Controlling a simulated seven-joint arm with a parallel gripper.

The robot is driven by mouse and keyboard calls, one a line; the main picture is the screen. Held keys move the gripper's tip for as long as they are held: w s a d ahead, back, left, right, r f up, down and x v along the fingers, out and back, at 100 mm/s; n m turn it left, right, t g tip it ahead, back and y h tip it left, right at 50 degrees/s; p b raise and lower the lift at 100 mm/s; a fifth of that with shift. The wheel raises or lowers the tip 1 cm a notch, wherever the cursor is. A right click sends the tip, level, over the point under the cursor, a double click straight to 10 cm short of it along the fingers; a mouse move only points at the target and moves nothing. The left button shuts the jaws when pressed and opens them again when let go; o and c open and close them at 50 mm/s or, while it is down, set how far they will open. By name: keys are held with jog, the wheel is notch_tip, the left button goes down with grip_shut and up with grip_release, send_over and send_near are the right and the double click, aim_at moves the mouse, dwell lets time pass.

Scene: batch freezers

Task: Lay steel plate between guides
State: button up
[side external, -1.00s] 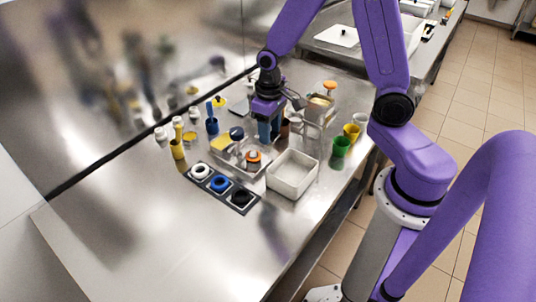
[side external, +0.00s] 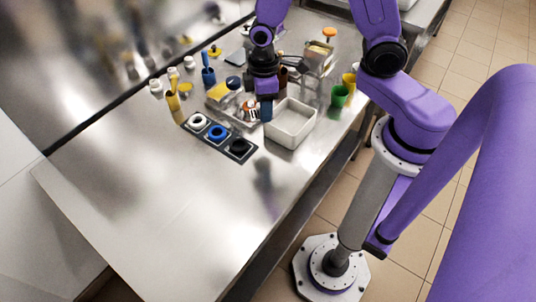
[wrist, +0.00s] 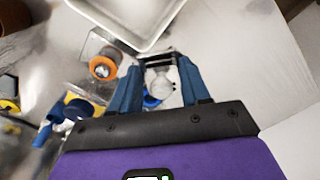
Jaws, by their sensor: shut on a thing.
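My gripper (side external: 266,110) hangs with its blue fingers pointing down, between the orange-capped jar (side external: 250,106) and the white tray (side external: 290,123). In the wrist view my gripper (wrist: 158,78) is closed in on a small, pale grey, rounded thing (wrist: 159,82). I cannot tell for certain whether this is the steel plate, and the side view hides it behind the fingers. A flat grey square (side external: 235,56) lies at the back. I cannot make out the guides clearly.
A dark rack (side external: 218,134) with white, blue and black rings stands in front of the jar. Cups and bottles crowd the back, with a green cup (side external: 339,95) at right. The steel table (side external: 130,200) is clear at front left.

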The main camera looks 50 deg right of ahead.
aim_at(270, 157)
jog(key=shift+s+a+f+n, duration=0.6)
jog(key=shift+s+f+n, duration=0.15)
jog(key=shift+f+n, duration=0.8)
jog(key=shift+s+a+f+n, duration=0.7)
jog(key=shift+f+n, duration=0.55)
jog(key=shift+f, duration=0.6)
jog(key=shift+s+a+f+n, duration=0.55)
jog(key=shift+s+f+n, duration=0.25)
jog(key=shift+f+n, duration=0.75)
jog(key=shift+f, duration=0.3)
jog(key=o, duration=0.8)
jog(key=shift+o, duration=0.2)
